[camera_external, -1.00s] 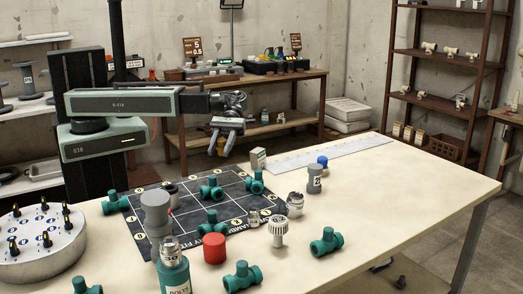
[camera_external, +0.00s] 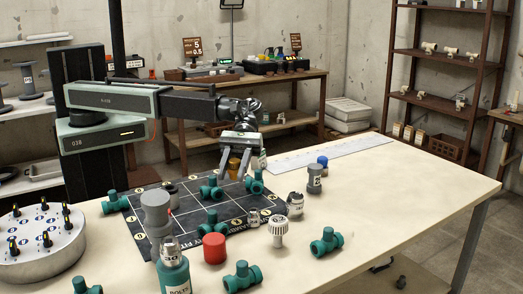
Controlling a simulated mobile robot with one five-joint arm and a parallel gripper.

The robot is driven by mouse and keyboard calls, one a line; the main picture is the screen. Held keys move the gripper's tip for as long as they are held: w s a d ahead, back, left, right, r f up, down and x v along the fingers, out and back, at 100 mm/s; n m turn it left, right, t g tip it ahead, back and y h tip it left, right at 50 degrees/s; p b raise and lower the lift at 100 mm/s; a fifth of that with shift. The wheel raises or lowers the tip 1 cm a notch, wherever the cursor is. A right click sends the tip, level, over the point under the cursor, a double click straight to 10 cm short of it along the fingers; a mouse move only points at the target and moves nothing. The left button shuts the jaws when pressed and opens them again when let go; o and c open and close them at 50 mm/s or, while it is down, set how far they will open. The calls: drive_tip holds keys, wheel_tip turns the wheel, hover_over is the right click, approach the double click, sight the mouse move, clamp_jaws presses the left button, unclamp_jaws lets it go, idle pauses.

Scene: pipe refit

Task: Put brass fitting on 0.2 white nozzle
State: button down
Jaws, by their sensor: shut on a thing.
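My gripper (camera_external: 233,173) is shut on the brass fitting (camera_external: 234,165), a small yellow-brown piece between its fingers. It holds the fitting over the back part of the dark grid mat, among the green valves; the height above the mat is hard to judge. Several pale nozzle-like pieces stand to the right: a white ribbed one (camera_external: 278,233), a white and grey one (camera_external: 295,204), and a small one (camera_external: 254,218) at the mat's edge. Their markings are too small to read, so I cannot tell which is the 0.2 white nozzle.
Green valves (camera_external: 211,188) stand on and around the dark mat (camera_external: 180,203). A red cylinder (camera_external: 214,249), a tall grey-topped bottle (camera_external: 173,275) and a grey cylinder (camera_external: 314,180) stand nearby. The table's right side is clear.

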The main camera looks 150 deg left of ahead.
drive_tip(key=w+a+f+b, duration=0.1)
drive_tip(key=w+f+b, duration=0.1)
drive_tip(key=w, duration=0.6)
drive_tip(key=w+a+f+b, duration=0.2)
drive_tip(key=w+f+b, duration=0.1)
drive_tip(key=w, duration=0.4)
drive_tip(key=shift+w, duration=0.4)
drive_tip(key=c, duration=1)
unclamp_jaws()
drive_tip(key=shift+o, duration=0.2)
drive_tip(key=p+v, duration=0.4)
drive_tip(key=v, duration=0.8)
drive_tip(key=shift+a+p, duration=0.15)
drive_tip(key=shift+p, duration=0.15)
